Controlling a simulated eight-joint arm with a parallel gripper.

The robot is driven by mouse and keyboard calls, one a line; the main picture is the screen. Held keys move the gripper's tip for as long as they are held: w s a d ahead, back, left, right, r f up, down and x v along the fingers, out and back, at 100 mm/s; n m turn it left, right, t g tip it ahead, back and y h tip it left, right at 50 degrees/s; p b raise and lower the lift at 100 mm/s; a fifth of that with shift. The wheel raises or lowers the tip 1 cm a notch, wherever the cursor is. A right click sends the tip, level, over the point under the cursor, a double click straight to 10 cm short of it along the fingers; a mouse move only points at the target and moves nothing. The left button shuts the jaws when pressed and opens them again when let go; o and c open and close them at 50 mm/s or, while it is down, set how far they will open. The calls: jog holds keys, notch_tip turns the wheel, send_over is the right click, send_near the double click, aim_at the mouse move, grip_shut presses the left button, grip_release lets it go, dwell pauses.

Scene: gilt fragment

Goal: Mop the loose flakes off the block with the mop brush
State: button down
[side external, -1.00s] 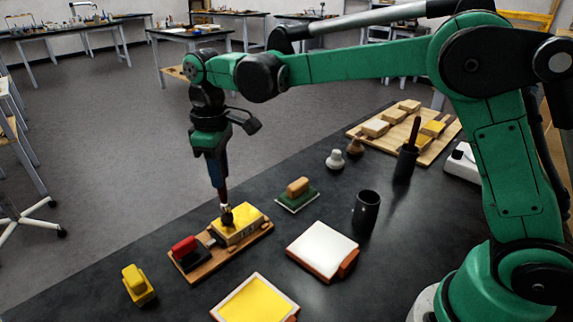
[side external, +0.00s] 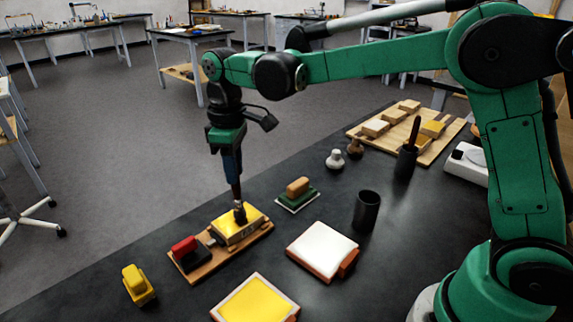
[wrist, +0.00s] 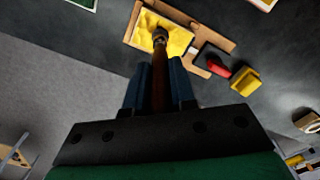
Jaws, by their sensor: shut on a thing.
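My gripper (side external: 231,172) is shut on the brown handle of the mop brush (side external: 239,209) and holds it upright, bristles down. In the wrist view the blue fingers of my gripper (wrist: 160,88) clasp the handle. The brush tip is at the yellow top of the block (side external: 228,236), touching it as far as I can tell. The block (wrist: 177,36) sits on a wooden board (side external: 203,272). Single flakes are too small to make out, though the yellow surface looks uneven in the wrist view.
A red-topped dark block (side external: 186,248) shares the board. A yellow block (side external: 137,284) stands to its left. A yellow pad (side external: 256,300), a white pad (side external: 322,248), a green pad with a tan handle (side external: 298,191) and an empty black cup (side external: 366,211) stand nearby.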

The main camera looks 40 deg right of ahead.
jog(key=shift+a, duration=2)
jog(key=shift+d, duration=3.45)
notch_tip(320, 180, up, 8)
